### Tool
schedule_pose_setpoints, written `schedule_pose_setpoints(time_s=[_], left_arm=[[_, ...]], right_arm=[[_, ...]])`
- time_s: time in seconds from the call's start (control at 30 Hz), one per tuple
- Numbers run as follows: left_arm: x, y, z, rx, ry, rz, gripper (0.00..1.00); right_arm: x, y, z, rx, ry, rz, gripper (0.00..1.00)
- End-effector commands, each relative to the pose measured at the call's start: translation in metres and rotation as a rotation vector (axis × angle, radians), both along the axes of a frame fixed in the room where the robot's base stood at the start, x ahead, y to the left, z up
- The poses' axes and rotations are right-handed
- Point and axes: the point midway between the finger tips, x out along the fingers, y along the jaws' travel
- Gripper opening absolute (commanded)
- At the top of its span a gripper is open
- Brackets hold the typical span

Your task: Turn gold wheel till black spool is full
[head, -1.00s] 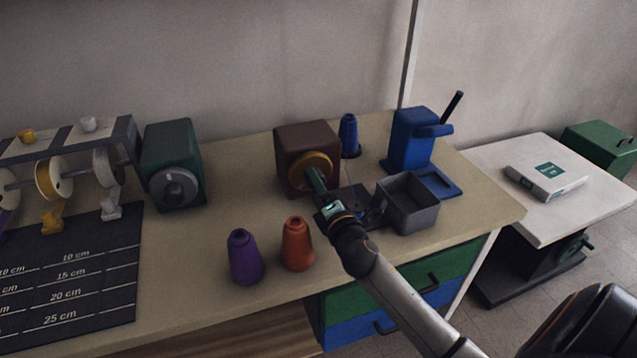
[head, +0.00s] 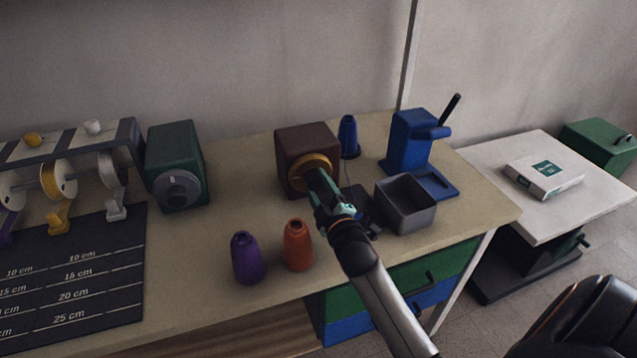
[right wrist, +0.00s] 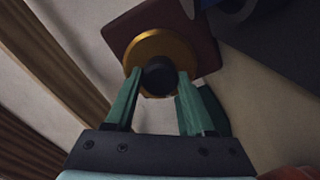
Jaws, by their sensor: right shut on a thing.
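The gold wheel (head: 304,170) is on the front of a dark brown box (head: 306,143) at the middle of the table. It also shows in the right wrist view (right wrist: 148,50), with a black knob (right wrist: 158,76) sticking out of it. My right gripper (head: 318,186) is at the wheel, its green fingers on both sides of the knob and shut on it. The fingers and arm hide part of the wheel in the head view. I cannot clearly make out the black spool; a dark flat piece (head: 357,197) lies partly hidden behind my gripper. My left gripper is not in view.
An orange cone (head: 298,246) and a purple cone (head: 247,258) stand close left of my right arm. A grey open bin (head: 407,219) is close to its right. A blue cone (head: 348,136) and a blue press (head: 408,140) stand behind. A green box (head: 176,150) is left.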

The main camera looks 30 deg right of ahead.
Motion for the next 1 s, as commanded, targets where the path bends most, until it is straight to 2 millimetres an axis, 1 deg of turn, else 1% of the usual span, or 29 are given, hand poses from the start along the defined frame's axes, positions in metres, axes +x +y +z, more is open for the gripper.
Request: schedule_pose_setpoints(time_s=[0.03, 0.2, 0.37, 0.5, 0.73, 1.0], left_arm=[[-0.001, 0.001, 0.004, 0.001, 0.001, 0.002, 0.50], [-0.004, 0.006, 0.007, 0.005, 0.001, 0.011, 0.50], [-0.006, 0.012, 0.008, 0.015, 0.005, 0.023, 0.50], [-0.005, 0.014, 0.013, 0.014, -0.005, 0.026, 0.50], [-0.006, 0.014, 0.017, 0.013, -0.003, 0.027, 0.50], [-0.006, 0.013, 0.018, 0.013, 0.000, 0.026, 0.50]], right_arm=[[0.000, 0.000, 0.001, 0.047, -0.009, -0.002, 0.00], [0.000, 0.000, 0.001, 0.195, -0.044, -0.001, 0.00], [0.000, 0.000, 0.001, 0.316, -0.073, -0.002, 0.00], [0.000, 0.000, 0.001, 0.401, -0.094, -0.001, 0.00], [0.000, 0.000, 0.000, 0.491, -0.116, -0.001, 0.00], [0.000, 0.000, -0.001, 0.526, -0.125, -0.001, 0.00]])
